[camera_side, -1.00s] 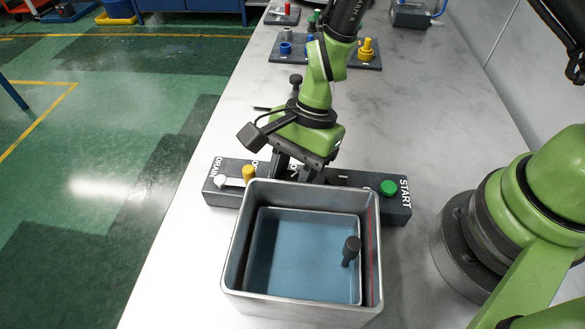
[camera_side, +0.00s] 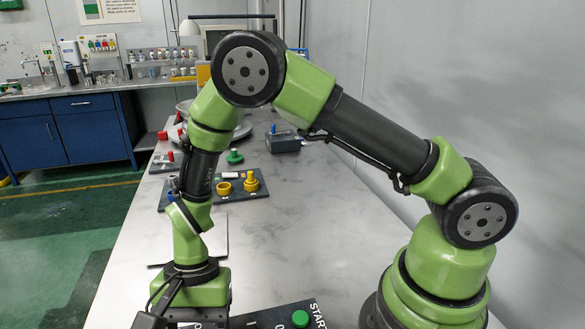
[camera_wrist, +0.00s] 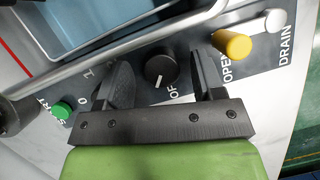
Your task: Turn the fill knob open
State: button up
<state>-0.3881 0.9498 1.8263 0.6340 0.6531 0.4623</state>
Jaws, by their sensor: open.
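A black round knob (camera_wrist: 160,71) with a white pointer line sits on the dark control panel (camera_wrist: 275,57) in the wrist view. My gripper (camera_wrist: 162,62) is open, with one finger on each side of this knob; I cannot tell whether they touch it. Lettering beside it is partly covered; "OF" and "OPEN" show, but no "FILL" label. A yellow knob (camera_wrist: 231,43) stands by "OPEN", right of the right finger. In the side view my gripper's fingers are cut off below the bottom edge, and only the panel's START end (camera_side: 278,317) shows.
The metal tank's rim (camera_wrist: 118,55) runs close along the panel. A white knob (camera_wrist: 275,20) stands at the DRAIN end, and a green button (camera_wrist: 61,110) at the START end. Further back is a board with yellow parts (camera_side: 254,196).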

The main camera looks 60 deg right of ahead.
jog(key=n, duration=0.2)
jog(key=n+g+h, duration=0.1)
jog(key=n, duration=0.1)
jog(key=shift+w+a+r+n, duration=0.1)
jog(key=shift+w+n, duration=0.1)
jog(key=shift+n, duration=0.2)
jog(key=s+d+r+n+t, duration=0.15)
jog(key=d+r, duration=0.35)
jog(key=r, duration=0.6)
jog(key=d+r+m+t, duration=0.1)
jog(key=d+r+t, duration=0.25)
jog(key=r, duration=0.75)
jog(key=s+d+r+n+t, duration=0.1)
jog(key=s+d+r+t, duration=0.2)
jog(key=s, duration=0.4)
jog(key=shift+d+r, duration=0.65)
jog(key=shift+d, duration=0.35)
jog(key=shift+w, duration=0.1)
